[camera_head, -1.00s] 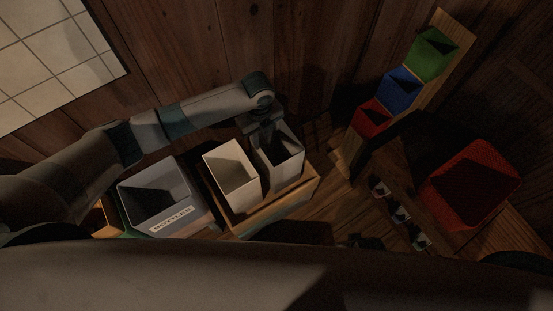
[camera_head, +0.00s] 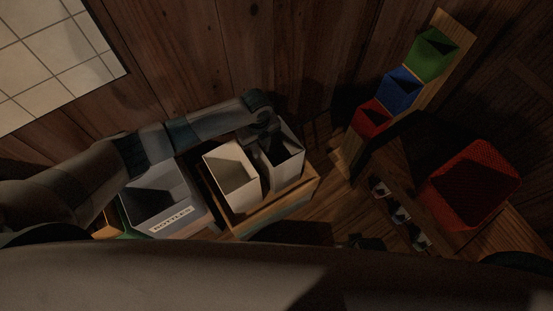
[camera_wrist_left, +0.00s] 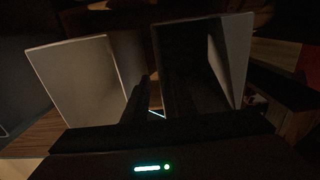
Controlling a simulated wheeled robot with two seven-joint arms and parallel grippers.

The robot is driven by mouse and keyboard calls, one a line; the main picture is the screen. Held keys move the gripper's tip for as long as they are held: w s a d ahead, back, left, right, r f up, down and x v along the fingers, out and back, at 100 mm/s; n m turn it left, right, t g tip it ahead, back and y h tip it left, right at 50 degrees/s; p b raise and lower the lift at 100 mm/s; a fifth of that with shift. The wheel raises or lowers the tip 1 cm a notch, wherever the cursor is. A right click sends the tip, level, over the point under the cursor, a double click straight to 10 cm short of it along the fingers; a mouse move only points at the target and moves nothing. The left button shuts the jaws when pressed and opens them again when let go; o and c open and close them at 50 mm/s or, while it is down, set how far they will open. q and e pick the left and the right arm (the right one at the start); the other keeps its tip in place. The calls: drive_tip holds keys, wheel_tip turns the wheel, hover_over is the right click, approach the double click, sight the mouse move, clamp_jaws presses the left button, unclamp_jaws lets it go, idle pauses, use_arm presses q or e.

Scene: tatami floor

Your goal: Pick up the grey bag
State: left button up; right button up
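The grey bag (camera_head: 287,174), open-topped and dark inside, stands upright in a wooden tray (camera_head: 262,223), to the right of a white bag (camera_head: 235,189). My left gripper (camera_head: 266,145) is low at the grey bag's back left rim; its fingertips are hidden in the head view. In the left wrist view, a dark finger shows between a pale panel on the left and the dark-walled grey bag (camera_wrist_left: 187,65). I cannot tell whether the fingers are closed on the bag's wall. My right gripper is not in view.
A grey bin labelled BOTTLES (camera_head: 172,226) stands left of the tray. On the right are red (camera_head: 366,121), blue (camera_head: 400,90) and green (camera_head: 432,56) bins and a large red basket (camera_head: 470,190). A wooden wall is behind.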

use_arm(q)
drive_tip(key=shift+f, duration=0.9)
clamp_jaws()
idle(1.0)
